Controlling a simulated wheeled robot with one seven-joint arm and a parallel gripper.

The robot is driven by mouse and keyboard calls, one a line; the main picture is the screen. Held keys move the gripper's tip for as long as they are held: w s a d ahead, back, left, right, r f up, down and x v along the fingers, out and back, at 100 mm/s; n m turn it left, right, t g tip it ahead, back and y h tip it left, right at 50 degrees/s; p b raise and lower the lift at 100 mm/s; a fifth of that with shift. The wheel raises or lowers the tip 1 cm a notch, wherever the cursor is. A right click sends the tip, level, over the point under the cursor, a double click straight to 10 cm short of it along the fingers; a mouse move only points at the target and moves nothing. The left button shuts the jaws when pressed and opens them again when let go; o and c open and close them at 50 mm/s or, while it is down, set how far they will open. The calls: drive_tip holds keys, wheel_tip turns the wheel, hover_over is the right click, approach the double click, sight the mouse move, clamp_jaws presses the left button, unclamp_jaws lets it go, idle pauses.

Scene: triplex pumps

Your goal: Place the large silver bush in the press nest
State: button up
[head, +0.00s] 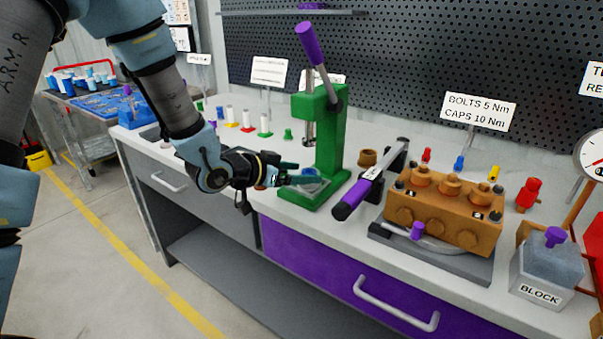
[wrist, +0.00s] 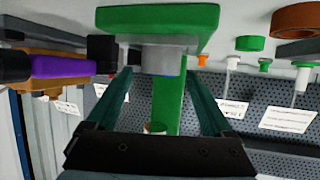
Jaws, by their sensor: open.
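The green arbor press (head: 331,140) stands on the bench with its purple lever up. On its base, a grey, silver-looking round piece (head: 310,184) shows just beyond my fingertips. In the wrist view, which is upside down, a grey cylinder (wrist: 160,60) stands against the green base (wrist: 158,17), between my two fingertips. I take it for the large silver bush at the nest; whether it is fully seated, or where bush and nest part, I cannot tell. My gripper (head: 302,174) is open, its teal fingers apart on either side of the cylinder, with no clear contact.
Right of the press lie a purple-handled tool (head: 365,185), a brown ring (head: 367,158) and the orange pump block (head: 444,208). Small coloured parts (head: 247,121) stand on the bench left of the press. The press column is close to my fingers.

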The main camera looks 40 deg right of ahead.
drive_tip(key=v, duration=1.1)
drive_tip(key=shift+a+b, duration=0.3)
drive_tip(key=shift+b, duration=0.15)
drive_tip(key=shift+w, duration=0.15)
drive_tip(key=w+a+f+n+t+y, duration=0.25)
drive_tip(key=w+a+n+y, duration=0.35)
drive_tip(key=a, duration=0.5)
drive_tip(key=w+a+f+n+t+y, duration=0.1)
drive_tip(key=w+a+n+t+y, duration=0.25)
drive_tip(key=w+a, duration=0.6)
drive_tip(key=s+a+n+g+y, duration=0.2)
drive_tip(key=s+a, duration=0.3)
drive_tip(key=a, duration=0.3)
drive_tip(key=s+a+n+g+y, duration=0.1)
drive_tip(key=s+a+n+g, duration=0.1)
drive_tip(key=s+a+n, duration=0.3)
drive_tip(key=s+a, duration=0.1)
drive_tip(key=a, duration=0.2)
drive_tip(key=shift+a+y, duration=0.35)
drive_tip(key=shift+s, duration=0.1)
